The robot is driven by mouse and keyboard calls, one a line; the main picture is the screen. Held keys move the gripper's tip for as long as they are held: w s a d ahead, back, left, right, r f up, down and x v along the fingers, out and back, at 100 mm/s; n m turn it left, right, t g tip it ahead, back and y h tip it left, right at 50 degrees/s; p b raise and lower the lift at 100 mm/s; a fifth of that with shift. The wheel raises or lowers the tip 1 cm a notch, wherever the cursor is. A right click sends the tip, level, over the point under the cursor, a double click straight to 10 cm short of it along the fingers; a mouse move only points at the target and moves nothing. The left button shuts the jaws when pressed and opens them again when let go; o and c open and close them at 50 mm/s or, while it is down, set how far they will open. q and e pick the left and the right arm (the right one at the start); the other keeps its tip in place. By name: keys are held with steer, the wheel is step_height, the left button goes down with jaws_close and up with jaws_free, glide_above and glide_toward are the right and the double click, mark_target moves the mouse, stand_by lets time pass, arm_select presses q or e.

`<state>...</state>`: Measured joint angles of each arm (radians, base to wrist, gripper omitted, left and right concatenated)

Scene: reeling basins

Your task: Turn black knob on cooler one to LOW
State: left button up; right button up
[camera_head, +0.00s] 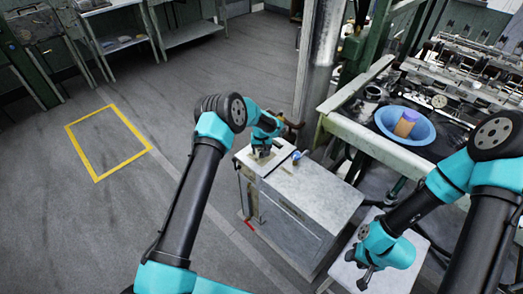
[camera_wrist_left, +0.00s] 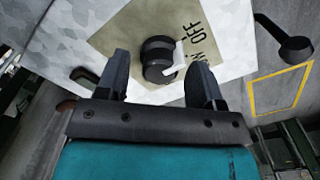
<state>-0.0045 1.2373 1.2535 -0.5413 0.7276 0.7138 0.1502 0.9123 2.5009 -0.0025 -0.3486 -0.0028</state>
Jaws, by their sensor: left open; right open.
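The cooler, seen as a grey metal cabinet (camera_head: 315,192), stands in the middle of the head view. Contact cannot be told. My right gripper (camera_head: 362,272) is open and empty at the lower right.
A small blue item (camera_head: 297,156) is on the cabinet top. A metal post (camera_head: 318,75) rises behind it. A bench with a blue basin (camera_head: 420,133) and reeling machinery (camera_head: 460,75) stands right. A yellow floor outline (camera_head: 97,178) lies left on clear floor.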

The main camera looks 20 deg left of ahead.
arm_select(q)
steer(key=shift+c, duration=0.2)
steer(key=c, duration=0.9)
steer(key=shift+m, duration=0.3)
steer(key=m, duration=0.4)
steer(key=shift+m, duration=2.1)
steer(key=o, duration=0.9)
